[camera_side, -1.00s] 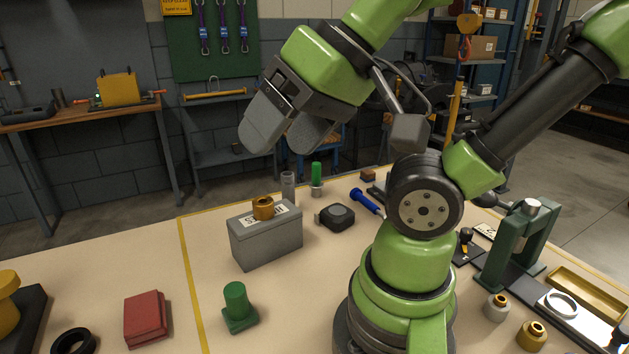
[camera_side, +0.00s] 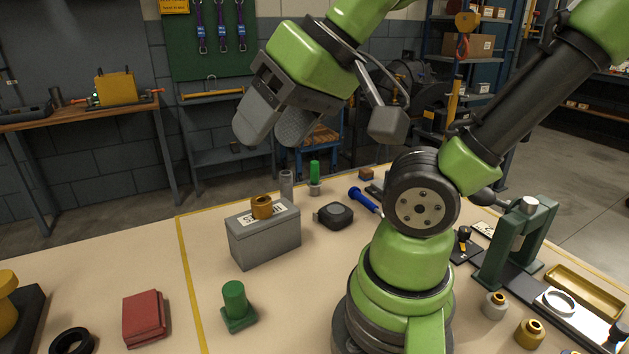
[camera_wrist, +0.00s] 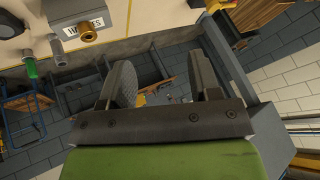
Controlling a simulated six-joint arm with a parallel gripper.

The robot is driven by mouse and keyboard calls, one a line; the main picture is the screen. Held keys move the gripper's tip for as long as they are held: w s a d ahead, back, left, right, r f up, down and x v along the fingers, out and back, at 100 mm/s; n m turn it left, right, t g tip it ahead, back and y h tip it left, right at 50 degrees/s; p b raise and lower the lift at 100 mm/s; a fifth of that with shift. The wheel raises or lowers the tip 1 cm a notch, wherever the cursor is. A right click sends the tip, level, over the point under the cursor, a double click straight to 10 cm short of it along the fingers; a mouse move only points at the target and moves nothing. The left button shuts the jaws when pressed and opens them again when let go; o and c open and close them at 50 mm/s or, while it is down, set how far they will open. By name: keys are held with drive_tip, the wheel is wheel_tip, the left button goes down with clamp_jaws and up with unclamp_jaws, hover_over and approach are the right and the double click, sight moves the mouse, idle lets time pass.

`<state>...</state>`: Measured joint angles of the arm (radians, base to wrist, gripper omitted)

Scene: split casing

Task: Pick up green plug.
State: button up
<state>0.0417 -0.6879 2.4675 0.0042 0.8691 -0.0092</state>
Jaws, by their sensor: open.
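A green plug (camera_side: 236,303), a short cylinder on a square foot, stands upright on the table, in front of the grey box. A second, slimmer green piece (camera_side: 314,171) with a silver base stands behind the box; it also shows at the upper left of the wrist view (camera_wrist: 30,68). I cannot tell for sure which one the task means. My gripper (camera_side: 272,122) is open and empty, high above the table, above the grey box in the picture and apart from both green pieces. In the wrist view the spread fingers (camera_wrist: 163,85) have nothing between them.
A grey box (camera_side: 265,242) with a brass ring (camera_side: 262,207) on top stands between the green pieces. A red block (camera_side: 144,318) is at left. A green press frame (camera_side: 508,250) stands at right.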

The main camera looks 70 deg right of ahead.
drive_tip(key=w+d+m+h, duration=0.2)
drive_tip(key=w+d+h, duration=0.1)
drive_tip(key=w+d, duration=0.5)
drive_tip(key=m+g+h, duration=0.4)
drive_tip(key=m, duration=0.1)
approach(313, 169)
drive_tip(key=d+f, duration=0.1)
drive_tip(key=d, duration=0.1)
drive_tip(key=x, duration=0.4)
drive_tip(key=shift+w+a+f, duration=0.15)
drive_tip(key=shift+w+f, duration=0.15)
drive_tip(key=shift+f, duration=0.05)
drive_tip(key=shift+d+x, duration=0.2)
drive_tip(key=shift+x, duration=2.65)
drive_tip(key=shift+r, duration=0.1)
clamp_jaws()
